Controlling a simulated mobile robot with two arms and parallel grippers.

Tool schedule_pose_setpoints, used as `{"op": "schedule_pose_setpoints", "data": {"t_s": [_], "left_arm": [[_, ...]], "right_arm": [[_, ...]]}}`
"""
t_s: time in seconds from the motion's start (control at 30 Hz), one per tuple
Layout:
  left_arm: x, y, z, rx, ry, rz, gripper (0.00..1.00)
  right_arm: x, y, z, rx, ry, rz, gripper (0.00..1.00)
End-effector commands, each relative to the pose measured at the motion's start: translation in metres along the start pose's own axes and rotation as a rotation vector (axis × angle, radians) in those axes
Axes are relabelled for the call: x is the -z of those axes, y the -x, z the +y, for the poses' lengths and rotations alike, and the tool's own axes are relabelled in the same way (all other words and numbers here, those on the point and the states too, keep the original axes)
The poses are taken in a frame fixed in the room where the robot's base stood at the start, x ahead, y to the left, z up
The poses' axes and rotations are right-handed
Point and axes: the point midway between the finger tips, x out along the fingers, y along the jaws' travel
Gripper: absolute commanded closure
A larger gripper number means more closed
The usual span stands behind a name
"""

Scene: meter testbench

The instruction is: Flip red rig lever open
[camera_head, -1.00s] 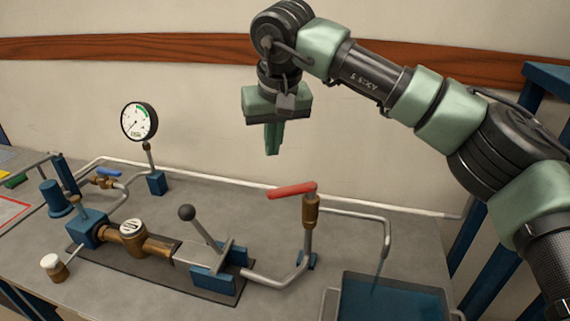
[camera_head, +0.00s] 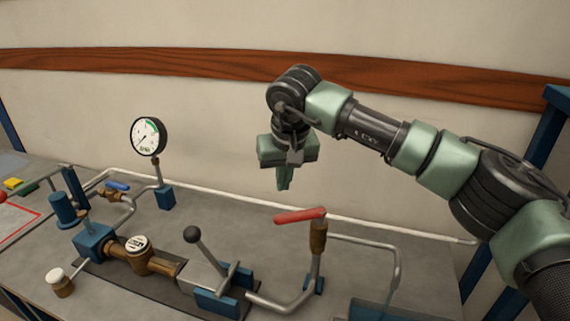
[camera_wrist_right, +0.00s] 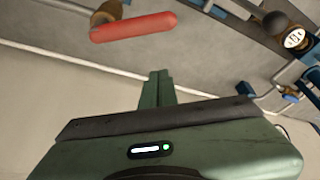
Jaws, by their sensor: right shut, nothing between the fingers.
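The red lever (camera_head: 300,215) sits on top of a brass valve (camera_head: 318,238) on an upright pipe, and its handle points left, roughly level. In the right wrist view the red lever (camera_wrist_right: 133,27) lies near the top, beyond the fingertips. My left gripper is not in view.
A black-knobbed lever (camera_head: 206,252) stands left of the red lever, with a brass meter (camera_head: 138,245) further left. A pressure gauge (camera_head: 149,136) stands behind. A blue-handled valve (camera_head: 117,186) is at left. A wooden rail (camera_head: 200,68) runs along the wall.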

Motion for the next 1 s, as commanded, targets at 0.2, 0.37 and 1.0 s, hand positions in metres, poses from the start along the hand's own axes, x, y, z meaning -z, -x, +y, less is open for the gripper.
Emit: {"op": "schedule_pose_setpoints", "data": {"t_s": [0.2, 0.37, 1.0], "left_arm": [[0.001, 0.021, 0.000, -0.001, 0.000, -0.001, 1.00], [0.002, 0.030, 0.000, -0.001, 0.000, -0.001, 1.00], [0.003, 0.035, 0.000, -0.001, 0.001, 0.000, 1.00]], "right_arm": [[-0.005, -0.033, 0.000, 0.001, 0.002, -0.001, 1.00], [-0.024, -0.029, 0.000, 0.000, 0.003, -0.001, 1.00], [-0.040, -0.029, 0.000, 0.000, 0.000, 0.000, 1.00]]}}
